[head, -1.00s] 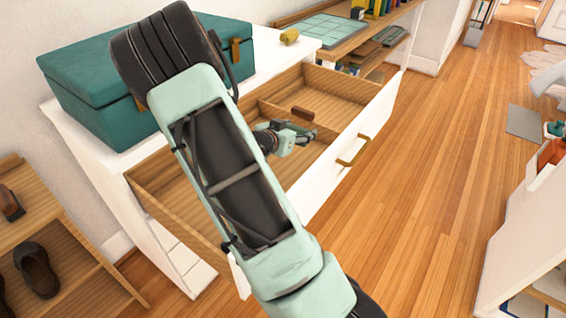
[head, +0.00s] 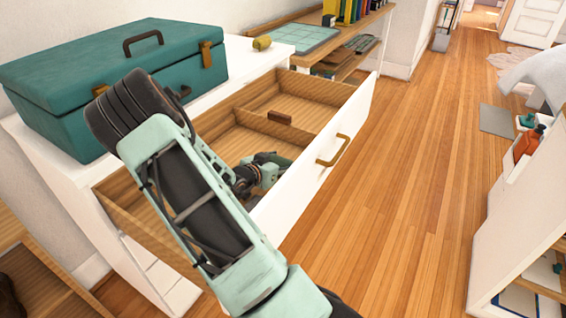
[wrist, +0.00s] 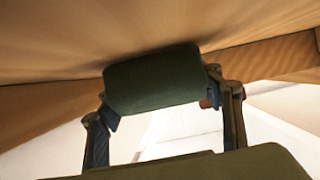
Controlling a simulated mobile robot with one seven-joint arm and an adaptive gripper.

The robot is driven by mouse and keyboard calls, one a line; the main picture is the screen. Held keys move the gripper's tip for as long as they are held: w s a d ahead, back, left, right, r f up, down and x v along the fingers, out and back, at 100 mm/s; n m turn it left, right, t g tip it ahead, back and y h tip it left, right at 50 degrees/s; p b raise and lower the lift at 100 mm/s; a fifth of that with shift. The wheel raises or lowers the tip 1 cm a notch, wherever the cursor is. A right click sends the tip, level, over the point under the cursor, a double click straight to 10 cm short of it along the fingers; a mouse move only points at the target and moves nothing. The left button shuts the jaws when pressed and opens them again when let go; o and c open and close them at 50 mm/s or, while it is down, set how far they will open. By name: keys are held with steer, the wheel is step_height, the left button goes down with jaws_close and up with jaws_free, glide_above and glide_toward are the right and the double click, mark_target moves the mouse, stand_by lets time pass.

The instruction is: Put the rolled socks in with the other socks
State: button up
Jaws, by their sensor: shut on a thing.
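A dark green roll (wrist: 153,79), which looks like the rolled socks, is held crosswise between the two fingers of my gripper (wrist: 163,92) in the wrist view. It is close to or touching the wooden drawer surface beyond it; I cannot tell which. In the head view my gripper (head: 264,172) is inside the open drawer (head: 222,150), in the nearer compartment beside the front panel. No other socks can be made out in the visible parts of the drawer.
The white drawer front with a wooden handle (head: 332,150) borders the gripper. A brown block (head: 279,117) is at the drawer divider. A teal case (head: 110,85) and a small yellow roll (head: 262,43) rest on the dresser top. Open floor lies to the right.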

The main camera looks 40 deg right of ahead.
steer(key=shift+r, duration=0.15)
steer(key=o, duration=1.1)
steer(key=shift+a+r, duration=0.1)
steer(key=p+v, duration=0.2)
steer(key=v, duration=0.9)
steer(key=shift+s+a+p, duration=0.2)
steer(key=shift+a+p, duration=0.15)
steer(key=shift+p, duration=0.05)
steer(key=shift+w, duration=0.1)
